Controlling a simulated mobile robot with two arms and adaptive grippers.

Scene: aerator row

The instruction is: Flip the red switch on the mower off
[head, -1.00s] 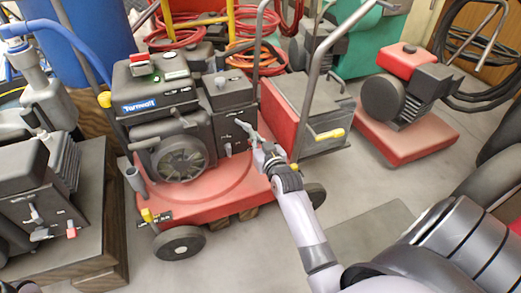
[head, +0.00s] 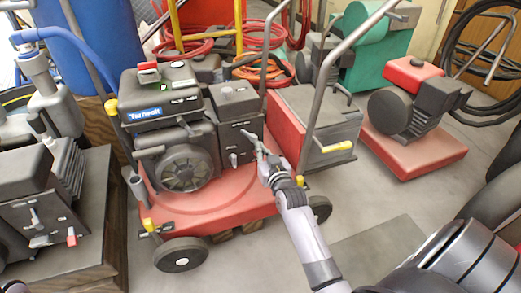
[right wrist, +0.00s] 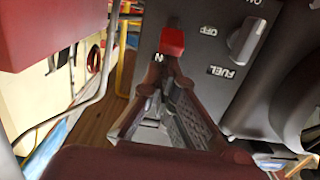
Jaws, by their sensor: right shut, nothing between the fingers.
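The mower (head: 205,205) has a red deck and a dark engine and stands left of centre in the head view. Its dark control panel (right wrist: 200,58) fills the upper middle of the right wrist view, with its lettering upside down. The red switch (right wrist: 172,41) sticks out of this panel, beside a partly covered label ending in N. A grey fuel knob (right wrist: 246,40) is to its right. My right gripper (right wrist: 171,64) is shut and empty, its tips at the red switch; I cannot tell whether they touch. In the head view my right gripper (head: 247,135) hides the switch.
Another engine unit (head: 45,205) with its own small red switch (head: 71,238) stands on a block at left. A red-and-grey box (head: 318,120) and a yellow-tipped handle are right of the mower. A red-based machine (head: 410,150) stands farther right. Open floor lies in front.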

